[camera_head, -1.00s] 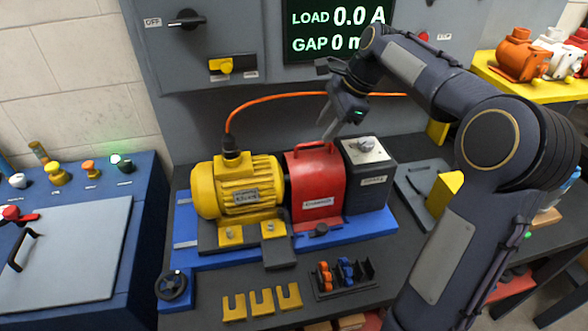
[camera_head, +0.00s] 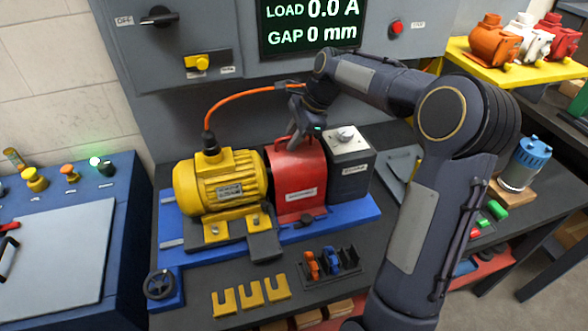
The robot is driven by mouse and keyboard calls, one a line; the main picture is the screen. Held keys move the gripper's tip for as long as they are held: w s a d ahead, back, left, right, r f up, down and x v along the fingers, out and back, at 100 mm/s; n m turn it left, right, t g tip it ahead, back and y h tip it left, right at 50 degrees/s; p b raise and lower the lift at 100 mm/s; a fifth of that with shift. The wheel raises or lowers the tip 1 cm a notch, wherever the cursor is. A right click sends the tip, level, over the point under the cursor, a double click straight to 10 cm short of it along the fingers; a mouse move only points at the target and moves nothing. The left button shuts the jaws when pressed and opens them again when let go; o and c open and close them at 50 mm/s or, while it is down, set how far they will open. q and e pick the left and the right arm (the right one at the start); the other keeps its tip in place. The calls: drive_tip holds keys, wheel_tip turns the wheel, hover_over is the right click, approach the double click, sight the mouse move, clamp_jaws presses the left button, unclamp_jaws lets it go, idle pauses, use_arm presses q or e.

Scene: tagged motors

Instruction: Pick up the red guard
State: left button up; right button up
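The red guard (camera_head: 298,186) is a red cover with a pale label. It sits on the blue base plate (camera_head: 350,217), between the yellow motor (camera_head: 225,187) and a dark grey block (camera_head: 349,175). My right gripper (camera_head: 297,136) points down at the top of the guard, where its handle is. The fingers overlap the handle and partly hide it, so I cannot tell whether they are open or closed on it. The guard still rests upright in its place. My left gripper is out of view.
An orange cable (camera_head: 243,93) arches from the motor behind my gripper. Yellow shims (camera_head: 251,296) and a small rack (camera_head: 330,270) lie in front. A grey panel with a screen (camera_head: 312,25) stands behind. A blue cabinet (camera_head: 112,190) is at the left.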

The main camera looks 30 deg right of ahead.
clamp_jaws()
idle(1.0)
drive_tip(key=shift+w+r, duration=0.1)
drive_tip(key=shift+r, duration=0.05)
